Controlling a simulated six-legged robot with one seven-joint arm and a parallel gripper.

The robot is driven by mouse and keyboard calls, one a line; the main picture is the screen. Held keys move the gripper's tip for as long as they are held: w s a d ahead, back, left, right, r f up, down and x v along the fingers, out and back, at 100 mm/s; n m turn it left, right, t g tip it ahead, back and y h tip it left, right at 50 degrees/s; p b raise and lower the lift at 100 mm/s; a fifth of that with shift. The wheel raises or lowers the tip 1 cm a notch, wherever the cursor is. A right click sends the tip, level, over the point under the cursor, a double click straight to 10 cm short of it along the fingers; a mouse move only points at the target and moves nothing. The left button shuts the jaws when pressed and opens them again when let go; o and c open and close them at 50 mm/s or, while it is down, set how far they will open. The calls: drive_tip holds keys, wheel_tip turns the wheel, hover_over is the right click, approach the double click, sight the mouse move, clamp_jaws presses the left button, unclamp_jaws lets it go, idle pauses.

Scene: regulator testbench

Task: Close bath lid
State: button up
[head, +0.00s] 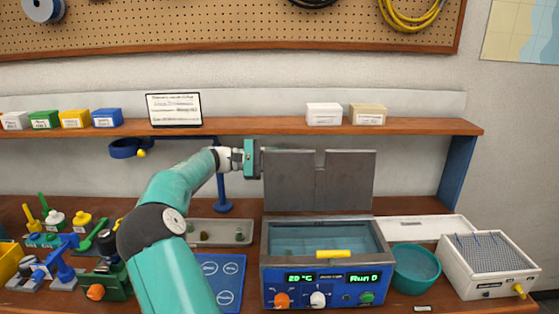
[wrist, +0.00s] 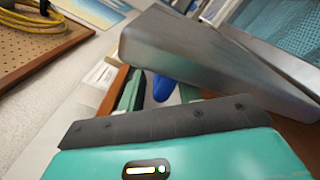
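The bath (head: 325,288) is a blue box with a water-filled basin and a front panel reading "20 °C" and "Run 0". Its grey metal lid (head: 345,180) stands upright behind the basin, open, with a notch in its top edge. My gripper (head: 257,159) is at the lid's upper left edge, with its teal body to the left. In the wrist view the lid (wrist: 205,60) crosses close in front and hides part of the right finger. The fingers (wrist: 160,92) are apart, with a gap between them. I cannot tell whether they touch the lid.
A shelf (head: 240,127) with small boxes runs behind and above the lid. A teal bowl (head: 415,268) and a white device (head: 488,264) stand right of the bath. A yellow piece (head: 333,254) is at the basin's front rim. Valves and fittings crowd the left bench.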

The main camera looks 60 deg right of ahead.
clamp_jaws()
drive_tip(key=shift+r, duration=0.1)
